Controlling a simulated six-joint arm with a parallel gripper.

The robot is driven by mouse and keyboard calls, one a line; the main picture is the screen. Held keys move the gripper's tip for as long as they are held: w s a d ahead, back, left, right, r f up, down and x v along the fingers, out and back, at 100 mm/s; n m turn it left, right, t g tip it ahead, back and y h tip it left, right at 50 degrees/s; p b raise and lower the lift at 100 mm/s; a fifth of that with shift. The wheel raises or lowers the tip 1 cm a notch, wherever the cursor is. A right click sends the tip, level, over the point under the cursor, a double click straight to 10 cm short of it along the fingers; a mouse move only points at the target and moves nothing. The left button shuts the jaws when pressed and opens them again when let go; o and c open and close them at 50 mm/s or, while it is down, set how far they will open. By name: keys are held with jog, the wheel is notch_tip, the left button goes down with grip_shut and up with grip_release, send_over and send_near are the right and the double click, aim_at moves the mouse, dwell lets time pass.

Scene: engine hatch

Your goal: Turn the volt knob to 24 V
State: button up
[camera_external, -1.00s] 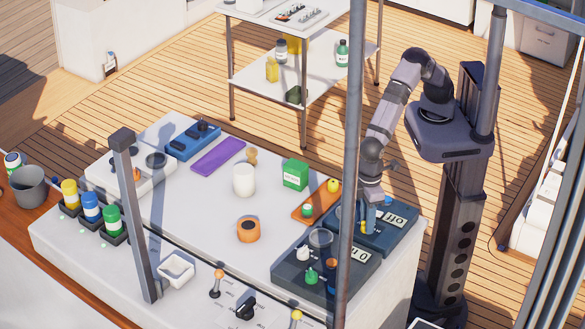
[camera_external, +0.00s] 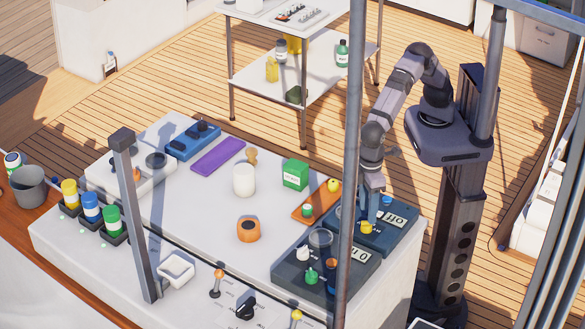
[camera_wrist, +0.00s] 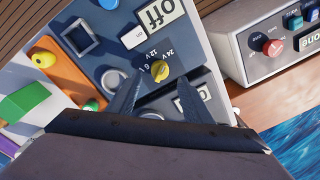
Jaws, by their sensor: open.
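The volt knob (camera_wrist: 160,70) is a small yellow dial on a dark blue panel (camera_wrist: 108,62) in the wrist view. Labels reading 24 V and 12 V stand beside it; which one it points at is too small to tell. In the external view the yellow knob (camera_external: 366,227) shows on the panel at the right end of the bench. My gripper (camera_wrist: 157,84) is open, with its fingers on either side of the knob in the wrist view. Whether they touch it cannot be told. In the external view my gripper (camera_external: 369,206) points down just above the panel.
The panel carries an "off" display (camera_wrist: 158,12) and a raised square frame (camera_wrist: 78,37). A second dark panel (camera_external: 292,279) with several knobs lies in front. An orange tray (camera_external: 320,203) sits to the left. A grey upright post (camera_external: 349,150) crosses the external view.

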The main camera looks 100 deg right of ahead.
jog(key=shift+r, duration=1.3)
jog(key=shift+w+d, duration=0.15)
jog(key=shift+d, duration=0.2)
jog(key=d, duration=1.8)
jog(key=s+d+f, duration=0.2)
jog(key=s+d, duration=0.3)
jog(key=d, duration=0.3)
jog(key=s+d+f+m, duration=0.1)
jog(key=s+d+f, duration=0.1)
jog(key=s+d, duration=0.4)
jog(key=d, duration=0.2)
jog(key=shift+s+d+f+h, duration=0.2)
jog(key=shift+s+d+h, duration=0.05)
jog(key=shift+d+h, duration=0.1)
